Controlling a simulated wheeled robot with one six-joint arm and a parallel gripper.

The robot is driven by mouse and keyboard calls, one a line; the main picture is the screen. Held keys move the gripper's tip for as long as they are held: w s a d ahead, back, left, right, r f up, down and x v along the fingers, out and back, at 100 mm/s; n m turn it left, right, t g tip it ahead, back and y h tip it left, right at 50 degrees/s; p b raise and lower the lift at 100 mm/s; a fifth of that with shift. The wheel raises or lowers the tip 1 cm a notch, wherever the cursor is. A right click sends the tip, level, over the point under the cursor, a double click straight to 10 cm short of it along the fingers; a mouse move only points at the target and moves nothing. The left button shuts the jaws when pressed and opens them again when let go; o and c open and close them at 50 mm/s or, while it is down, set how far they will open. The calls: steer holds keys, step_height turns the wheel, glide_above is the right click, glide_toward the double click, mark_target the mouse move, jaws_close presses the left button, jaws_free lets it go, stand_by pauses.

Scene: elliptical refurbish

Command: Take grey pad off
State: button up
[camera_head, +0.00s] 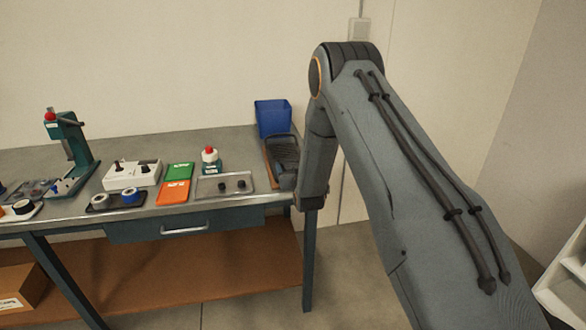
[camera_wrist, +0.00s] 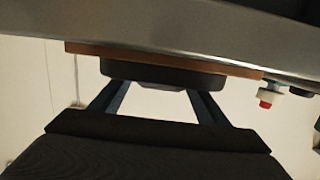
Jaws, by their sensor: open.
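A dark grey, pad-like piece (camera_head: 285,152) lies on a brown board (camera_head: 268,160) at the right end of the bench. I cannot tell the pad from what is under it. In the wrist view, which looks upside down, a dark piece (camera_wrist: 160,75) shows against the brown board edge (camera_wrist: 90,48). My gripper (camera_wrist: 155,92) has its two fingers spread, reaching toward this dark piece. The fingertips are partly hidden by it, so contact cannot be told. In the head view my gripper is by the board's right side, mostly hidden by my arm.
A blue bin (camera_head: 272,119) stands behind the board. Left of the board are a metal tray (camera_head: 232,192) with two dark knobs, a red-topped button unit (camera_head: 210,160), green (camera_head: 178,172) and orange (camera_head: 172,193) cards, and a white box (camera_head: 130,176). A green press (camera_head: 75,150) stands farther left.

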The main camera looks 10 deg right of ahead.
mark_target(291, 166)
steer(key=c, duration=1.4)
steer(key=shift+r, duration=0.2)
steer(key=shift+r+p, duration=1.1)
steer(key=shift+r, duration=1.25)
